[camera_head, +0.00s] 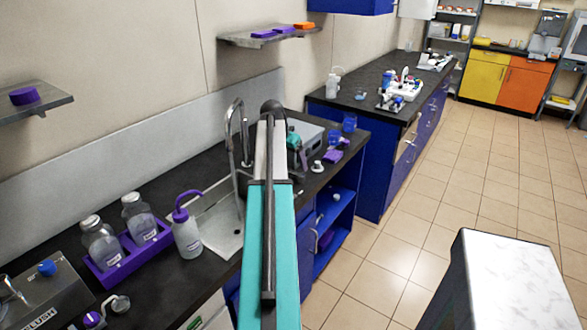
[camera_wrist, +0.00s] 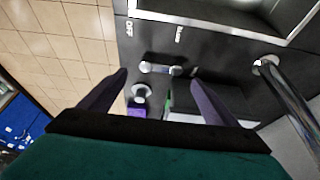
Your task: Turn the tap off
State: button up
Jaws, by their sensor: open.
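The tap (camera_head: 238,130) is a tall, curved silver spout over the sink in the head view; its post (camera_wrist: 290,95) shows at the right of the wrist view. A short silver tap handle (camera_wrist: 160,67) lies on the black counter beside the printed word "OFF" and a second, blurred label. My gripper (camera_wrist: 158,75) has purple fingers, open and spread to either side of the handle, with no clear contact. In the head view my arm hides the gripper and the handle. I cannot tell whether water runs.
The sink (camera_head: 222,215) is left of my arm. A wash bottle (camera_head: 187,235) and a purple rack (camera_head: 125,258) with two bottles stand left of it. A grey device (camera_head: 309,137) is right of my arm. A round silver knob (camera_wrist: 141,91) lies close to the handle.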

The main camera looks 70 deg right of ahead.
aim_at(296, 173)
jog(key=shift+p+x, duration=0.5)
jog(key=shift+x, duration=2.35)
jog(key=c, duration=1.5)
